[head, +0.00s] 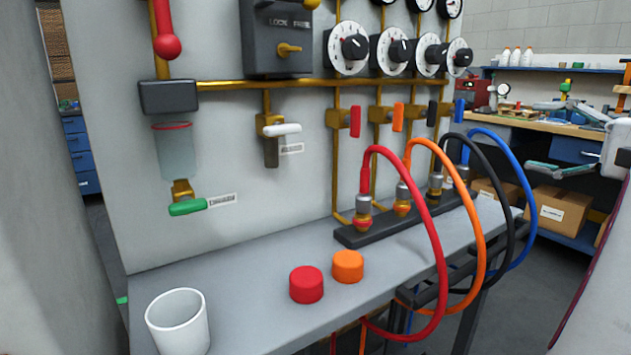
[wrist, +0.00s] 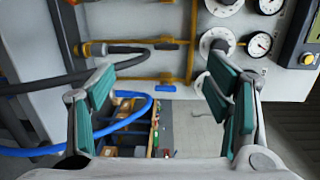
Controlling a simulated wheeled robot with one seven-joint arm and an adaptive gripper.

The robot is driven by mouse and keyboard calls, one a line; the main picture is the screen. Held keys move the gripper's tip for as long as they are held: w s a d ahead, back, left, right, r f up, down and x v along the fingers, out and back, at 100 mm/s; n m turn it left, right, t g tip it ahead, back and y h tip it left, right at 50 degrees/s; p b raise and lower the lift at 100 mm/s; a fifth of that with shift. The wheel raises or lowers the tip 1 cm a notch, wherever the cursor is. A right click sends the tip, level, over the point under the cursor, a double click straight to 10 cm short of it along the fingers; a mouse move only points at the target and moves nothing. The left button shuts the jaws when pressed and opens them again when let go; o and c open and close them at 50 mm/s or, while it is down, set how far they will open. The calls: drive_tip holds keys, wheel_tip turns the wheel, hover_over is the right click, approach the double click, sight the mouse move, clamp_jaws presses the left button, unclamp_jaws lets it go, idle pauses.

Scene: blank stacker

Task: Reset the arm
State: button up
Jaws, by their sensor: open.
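My gripper (head: 537,138) is at the right of the head view, its teal finger pads spread apart with nothing between them. In the wrist view my gripper (wrist: 160,85) shows the same two pads, wide open and empty. Past them lie the grey panel (wrist: 285,75), yellow pipes and dark and blue hoses. In the head view my gripper is to the right of the panel (head: 240,150) and its hoses, and appears apart from them. Part of my arm is cut off by the right edge.
A grey shelf (head: 250,290) holds a white cup (head: 180,318), a red cap (head: 306,284) and an orange cap (head: 348,266). Red (head: 436,250), orange, black and blue hoses loop out over its front edge. A workbench (head: 540,127) with boxes beneath stands behind at right.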

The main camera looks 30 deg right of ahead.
drive_tip(key=w+a+f+n+g+y, duration=0.2)
drive_tip(key=a+g, duration=0.1)
drive_tip(key=a, duration=0.5)
drive_tip(key=w+a+f+n+g+y, duration=0.1)
drive_tip(key=w+a+n+g+y, duration=0.15)
drive_tip(key=a, duration=0.65)
drive_tip(key=w+a+f+n+g+y, duration=0.1)
drive_tip(key=w+a+f+g+y, duration=0.15)
drive_tip(key=a, duration=0.55)
drive_tip(key=s+a+f+n+g+h, duration=0.1)
drive_tip(key=s+a+f+n+g, duration=0.3)
drive_tip(key=a, duration=0.4)
drive_tip(key=s+a+f+n+g+h, duration=0.1)
drive_tip(key=s+a+f+g+h, duration=0.1)
drive_tip(key=s+a+f+g, duration=0.45)
drive_tip(key=s+f+n+t+h, duration=0.2)
drive_tip(key=s+f+n+h, duration=0.2)
drive_tip(key=s+n+h, duration=0.3)
wheel_tip(320, 180, up, 33)
drive_tip(key=s+m+t+p, duration=0.1)
drive_tip(key=t+p, duration=0.2)
drive_tip(key=p, duration=2.8)
drive_tip(key=shift+s+d+f, duration=0.15)
drive_tip(key=shift+s+d, duration=0.05)
drive_tip(key=shift+t, duration=0.25)
